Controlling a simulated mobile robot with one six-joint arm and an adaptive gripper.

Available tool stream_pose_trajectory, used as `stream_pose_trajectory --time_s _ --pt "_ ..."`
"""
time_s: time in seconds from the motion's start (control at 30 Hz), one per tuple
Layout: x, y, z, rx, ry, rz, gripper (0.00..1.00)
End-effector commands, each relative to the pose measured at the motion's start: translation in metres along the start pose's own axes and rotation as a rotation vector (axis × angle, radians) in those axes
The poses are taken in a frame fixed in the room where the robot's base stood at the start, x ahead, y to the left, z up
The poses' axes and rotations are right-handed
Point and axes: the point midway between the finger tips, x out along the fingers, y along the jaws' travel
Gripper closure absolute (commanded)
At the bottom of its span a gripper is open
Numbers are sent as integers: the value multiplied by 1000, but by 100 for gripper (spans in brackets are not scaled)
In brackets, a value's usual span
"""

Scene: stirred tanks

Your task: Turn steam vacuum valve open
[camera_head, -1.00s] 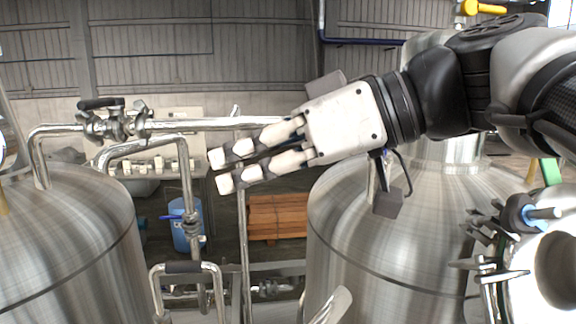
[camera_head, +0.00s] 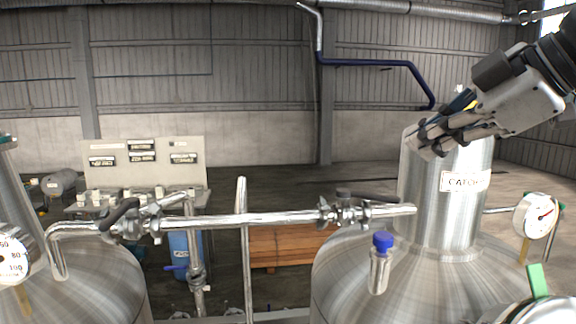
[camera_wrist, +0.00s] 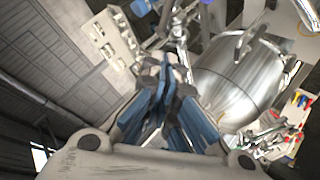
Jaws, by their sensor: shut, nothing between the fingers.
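My gripper (camera_head: 428,142) is at the upper right in the head view, in front of the neck of the right tank, with its fingers together and empty. The closed fingers also show in the wrist view (camera_wrist: 166,85). A horizontal steel pipe carries a left valve with a black handle (camera_head: 122,214) and a right valve with a dark lever (camera_head: 368,196). No label shows which is the steam vacuum valve. My gripper is above and right of the right valve, apart from it in the picture.
The right steel tank (camera_head: 345,265) has a sign on its neck and a gauge (camera_head: 535,215). The left tank (camera_head: 95,290) has a gauge (camera_head: 12,258). A panel with labels (camera_head: 145,165) stands behind. Open air lies above the pipe.

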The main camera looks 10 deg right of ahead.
Motion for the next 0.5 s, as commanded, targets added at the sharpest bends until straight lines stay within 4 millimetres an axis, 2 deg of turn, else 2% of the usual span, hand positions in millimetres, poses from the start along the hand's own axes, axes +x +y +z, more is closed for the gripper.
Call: stream_pose_trajectory --time_s 0.47,0.5 --pt "96 -3 -2 0 5 -6 100" --pt "101 -2 5 4 3 -5 100"
